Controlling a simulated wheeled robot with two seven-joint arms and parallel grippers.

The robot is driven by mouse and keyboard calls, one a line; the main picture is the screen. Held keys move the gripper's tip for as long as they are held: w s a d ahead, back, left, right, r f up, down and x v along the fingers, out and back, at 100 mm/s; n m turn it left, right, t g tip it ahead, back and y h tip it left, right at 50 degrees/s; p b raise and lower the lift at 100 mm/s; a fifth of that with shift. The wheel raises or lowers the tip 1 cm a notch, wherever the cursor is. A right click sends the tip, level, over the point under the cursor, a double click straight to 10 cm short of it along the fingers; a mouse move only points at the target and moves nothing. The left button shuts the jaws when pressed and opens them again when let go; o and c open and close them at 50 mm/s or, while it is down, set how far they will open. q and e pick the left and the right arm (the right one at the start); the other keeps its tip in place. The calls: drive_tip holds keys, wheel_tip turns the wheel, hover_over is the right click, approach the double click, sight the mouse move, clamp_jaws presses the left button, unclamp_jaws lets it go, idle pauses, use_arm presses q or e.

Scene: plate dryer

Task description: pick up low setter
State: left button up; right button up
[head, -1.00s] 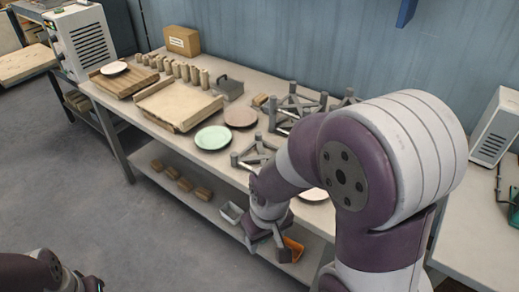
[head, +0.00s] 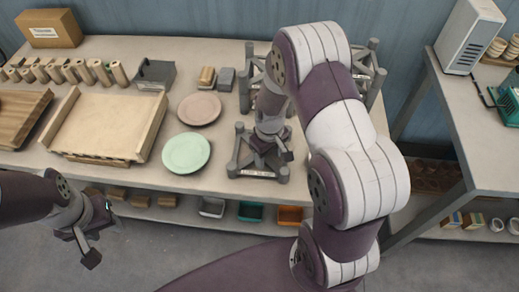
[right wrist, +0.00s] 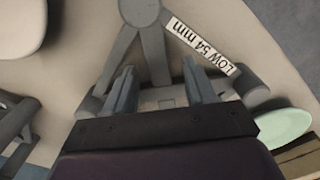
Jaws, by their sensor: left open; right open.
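The low setter (head: 240,165) is a low grey three-armed frame with round feet on the table. Its label, "LOW 54 mm", reads clearly in the right wrist view, where the setter (right wrist: 150,45) lies below my fingers. My right gripper (head: 277,155) is over the setter, pointing down and partly hiding it. In the right wrist view my right gripper (right wrist: 160,85) is open, its two fingers apart over the setter's arms; I cannot tell whether they touch it. My left gripper (head: 86,244) is open and empty, off the table's front edge at the left.
Taller grey setters (head: 374,90) stand behind, partly hidden by my right arm. A green plate (head: 186,153) and a pinkish plate (head: 199,108) lie left of the low setter. A wooden board (head: 108,120) lies further left. Small bins (head: 290,215) stand on the lower shelf.

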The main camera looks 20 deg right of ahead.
drive_tip(key=shift+s+d+f, duration=0.25)
drive_tip(key=shift+s+f, duration=0.05)
drive_tip(key=shift+f, duration=0.15)
drive_tip(key=shift+w+a, duration=0.15)
drive_tip(key=shift+a, duration=0.05)
drive_tip(key=c, duration=0.8)
clamp_jaws()
drive_tip(key=shift+d, duration=0.1)
drive_tip(key=shift+r, duration=0.15)
